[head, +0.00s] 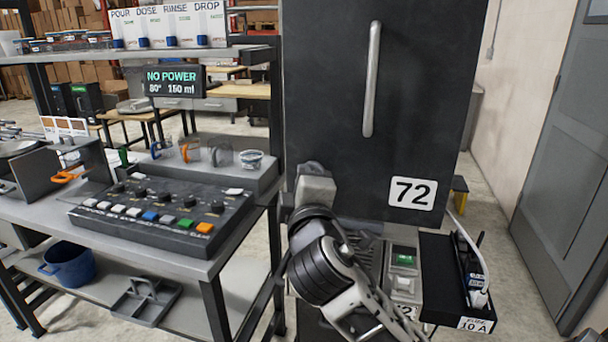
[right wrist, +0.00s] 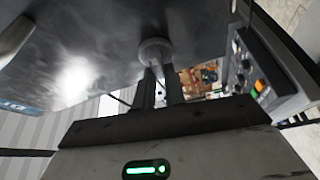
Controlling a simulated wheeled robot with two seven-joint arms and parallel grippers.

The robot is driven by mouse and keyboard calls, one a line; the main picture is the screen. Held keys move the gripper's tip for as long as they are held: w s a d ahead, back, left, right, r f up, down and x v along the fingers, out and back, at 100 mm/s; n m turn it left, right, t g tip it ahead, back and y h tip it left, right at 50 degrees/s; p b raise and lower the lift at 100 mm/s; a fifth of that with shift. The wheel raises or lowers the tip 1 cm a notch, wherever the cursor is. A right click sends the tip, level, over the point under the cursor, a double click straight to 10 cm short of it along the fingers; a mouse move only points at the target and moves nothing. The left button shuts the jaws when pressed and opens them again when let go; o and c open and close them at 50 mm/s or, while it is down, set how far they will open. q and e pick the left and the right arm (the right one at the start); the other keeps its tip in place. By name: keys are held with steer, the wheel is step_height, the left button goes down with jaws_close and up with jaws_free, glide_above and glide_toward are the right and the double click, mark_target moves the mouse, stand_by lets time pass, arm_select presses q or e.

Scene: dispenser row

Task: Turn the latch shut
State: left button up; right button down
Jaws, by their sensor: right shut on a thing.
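The dark cabinet door marked 72 (head: 420,110) stands closed in the head view, with a long vertical handle (head: 372,80). The latch (right wrist: 155,48) shows in the right wrist view as a round grey knob on the dark face. My right gripper (right wrist: 160,88) is shut on it, its two dark fingers on either side of the part below the round base. In the head view my right arm covers the latch at the door's lower left, so its turn angle cannot be told. My left gripper is out of view.
A bench with a control panel (head: 160,215) stands left of the cabinet. A NO POWER display (head: 175,80) hangs above it. A green-switch box (head: 404,262) and a black tray (head: 445,275) with a white cable are low at the right. Floor is free farther right.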

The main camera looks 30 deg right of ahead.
steer(key=shift+n+g, duration=0.4)
steer(key=shift+n, duration=0.7)
steer(key=c, duration=1.5)
jaws_free()
steer(key=shift+o, duration=0.2)
